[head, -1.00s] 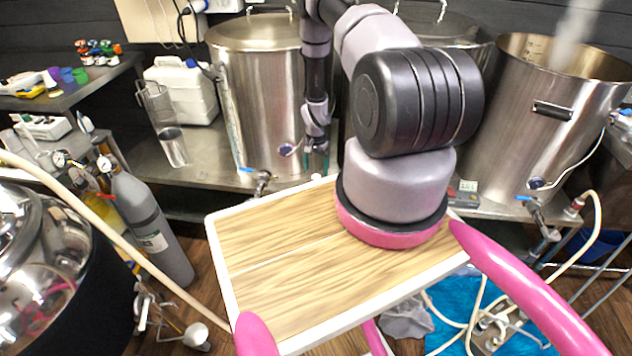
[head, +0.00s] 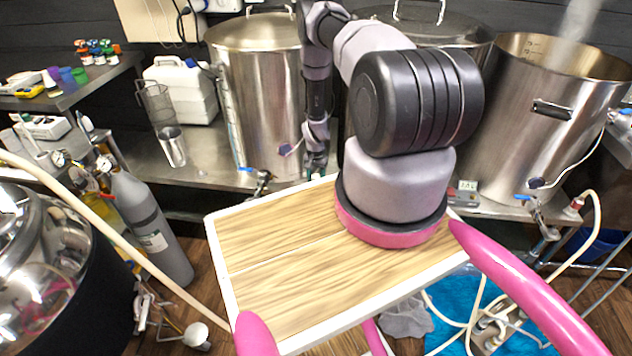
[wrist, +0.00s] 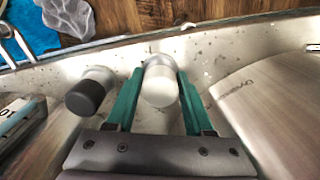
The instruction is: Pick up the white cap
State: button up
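The white cap (wrist: 160,87) is a short pale cylinder with a greyer far part, in the wrist view between my two teal fingers. My gripper (wrist: 160,75) is open, with one finger on each side of the cap; whether either finger touches it I cannot tell. In the head view my gripper (head: 316,164) hangs low in front of the steel pots, at the bench's front, and the cap cannot be made out there.
A black-capped cylinder (wrist: 90,92) stands close left of my gripper in the wrist view. A large steel pot (head: 262,110) with a tap stands behind my gripper. A metal cup (head: 172,146) and white jug (head: 185,90) are farther left on the bench.

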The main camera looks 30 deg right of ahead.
aim_at(316, 176)
grip_shut()
jog(key=shift+r, duration=0.1)
notch_tip(316, 176, up, 10)
jog(key=shift+f, duration=0.1)
dwell(0.4)
jog(key=shift+r, duration=2.25)
